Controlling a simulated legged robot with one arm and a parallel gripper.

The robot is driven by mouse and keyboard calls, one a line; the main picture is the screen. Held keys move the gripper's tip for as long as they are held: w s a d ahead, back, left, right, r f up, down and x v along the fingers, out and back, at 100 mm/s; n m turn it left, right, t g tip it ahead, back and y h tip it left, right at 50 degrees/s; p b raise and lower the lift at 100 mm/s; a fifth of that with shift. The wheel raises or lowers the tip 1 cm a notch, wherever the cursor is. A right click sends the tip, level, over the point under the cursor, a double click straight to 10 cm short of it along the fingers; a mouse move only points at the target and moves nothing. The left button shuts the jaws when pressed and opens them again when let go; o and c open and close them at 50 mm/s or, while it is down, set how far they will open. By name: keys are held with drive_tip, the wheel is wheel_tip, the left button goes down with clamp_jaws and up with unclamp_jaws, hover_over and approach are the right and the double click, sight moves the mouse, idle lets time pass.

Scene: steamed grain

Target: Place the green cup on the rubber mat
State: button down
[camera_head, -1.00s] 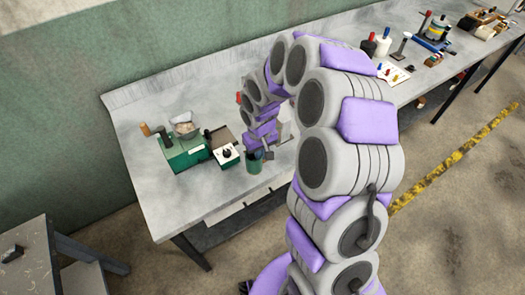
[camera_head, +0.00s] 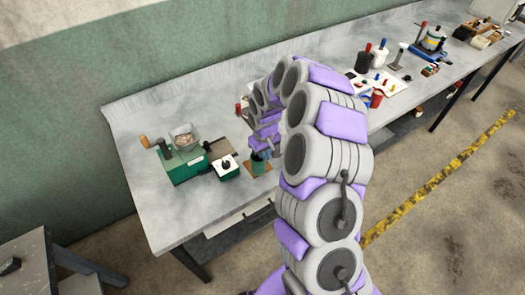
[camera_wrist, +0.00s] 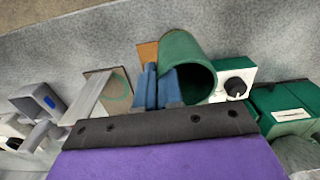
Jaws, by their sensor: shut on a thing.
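My gripper (camera_wrist: 160,90) is shut on the wall of the green cup (camera_wrist: 188,58), with its blue fingers at the rim. The cup's open mouth faces the wrist camera. In the head view, the cup (camera_head: 259,164) is over a brown square mat (camera_head: 259,184) near the bench's front edge. Whether it touches is unclear. The brown mat (camera_wrist: 148,52) shows partly behind the cup in the wrist view. A tan square pad with a green ring (camera_wrist: 119,88) lies beside it. I cannot tell which is the rubber mat.
A green machine (camera_head: 181,163) with a tray of grain stands left of the cup. A white-topped box with a black knob (camera_head: 227,167) is close beside the cup. A red cup (camera_head: 376,99) and bottles stand farther right. The bench's front-left surface is bare.

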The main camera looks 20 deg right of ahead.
drive_tip(key=shift+w+d+f+b, duration=0.2)
drive_tip(key=shift+w+f, duration=0.8)
drive_tip(key=shift+w, duration=0.25)
drive_tip(key=shift+w+d+f+b, duration=0.15)
drive_tip(key=shift+w+f+b, duration=0.05)
drive_tip(key=shift+w+f, duration=0.9)
drive_tip(key=shift+w, duration=0.1)
drive_tip(key=c, duration=1.3)
unclamp_jaws()
drive_tip(key=shift+r, duration=0.1)
